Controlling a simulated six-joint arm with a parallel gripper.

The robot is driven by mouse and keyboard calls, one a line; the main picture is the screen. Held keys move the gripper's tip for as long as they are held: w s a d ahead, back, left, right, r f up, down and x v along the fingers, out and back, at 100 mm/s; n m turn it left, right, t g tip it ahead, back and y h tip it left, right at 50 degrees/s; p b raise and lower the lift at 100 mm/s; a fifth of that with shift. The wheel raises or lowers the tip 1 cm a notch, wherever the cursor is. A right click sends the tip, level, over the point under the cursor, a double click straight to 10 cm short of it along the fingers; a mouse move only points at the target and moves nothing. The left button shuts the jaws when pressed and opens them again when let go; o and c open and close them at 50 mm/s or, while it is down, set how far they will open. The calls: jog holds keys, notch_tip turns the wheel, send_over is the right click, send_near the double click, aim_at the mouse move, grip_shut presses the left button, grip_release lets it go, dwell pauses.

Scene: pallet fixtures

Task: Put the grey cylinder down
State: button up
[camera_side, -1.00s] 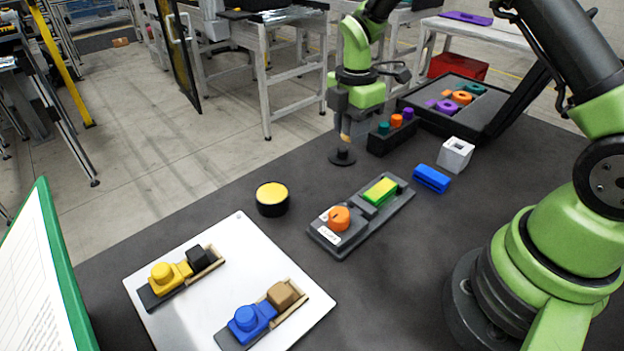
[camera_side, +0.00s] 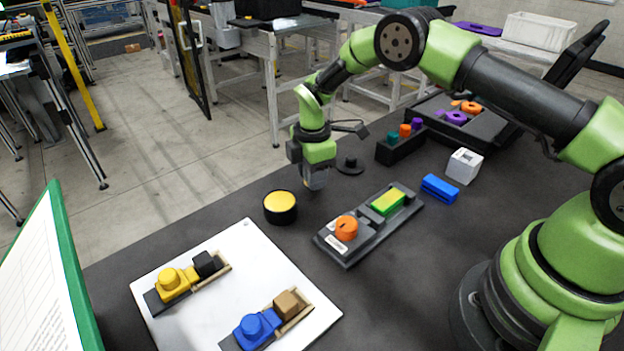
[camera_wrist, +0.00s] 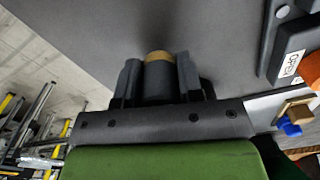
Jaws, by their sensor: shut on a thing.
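The grey cylinder (camera_wrist: 160,80) with a tan end band is between the two fingers of my gripper in the wrist view. My gripper (camera_side: 316,182) is shut on it. In the side view my gripper points down above the dark table, between the yellow-topped black round block and the grey fixture. The fingers mostly hide the cylinder there. A black round base with a short peg (camera_side: 350,164) stands on the table behind and to the right of my gripper.
The black round block with a yellow top (camera_side: 280,207) is close on the left. The grey fixture (camera_side: 347,258) with orange and green parts is on the right. A white board (camera_side: 205,290) lies in front, and a dark block with coloured pegs (camera_side: 400,150) stands behind.

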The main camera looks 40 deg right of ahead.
jog(key=shift+f, duration=0.85)
jog(key=shift+f, duration=0.15)
jog(key=o, duration=1)
jog(key=shift+c, duration=0.2)
